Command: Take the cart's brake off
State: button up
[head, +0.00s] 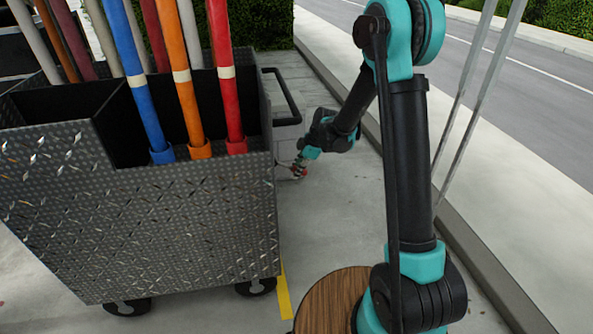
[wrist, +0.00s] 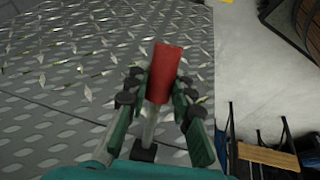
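The cart (head: 150,215) is a dark diamond-plate box on casters, at the left of the head view. Its brake lever has a red grip (wrist: 166,68) on a grey shaft (wrist: 151,124) that ends at a small dark base on the plate. The lever shows as a small red spot in the head view (head: 300,170), at the cart's right end below the black push handle (head: 288,97). My gripper (wrist: 161,88) is at the lever. Its fingers lie close on both sides of the lower red grip and appear closed on it. The exact finger contact is partly hidden.
Several coloured poles (head: 183,85) stand in the cart. A kerb (head: 470,240) and a road (head: 540,85) run along the right. Bare grey floor (head: 325,225) lies between the cart and my arm. A yellow line (head: 284,293) marks the floor.

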grip_shut()
jog(key=shift+w+d+r+h, duration=0.1)
jog(key=shift+d+r+h, duration=0.15)
jog(key=shift+r+h, duration=0.35)
jog(key=o, duration=0.8)
grip_release()
jog(key=shift+r, duration=0.15)
jog(key=v, duration=1.1)
jog(key=shift+s+d+r, duration=0.15)
jog(key=shift+s+r, duration=0.15)
jog(key=shift+r, duration=0.05)
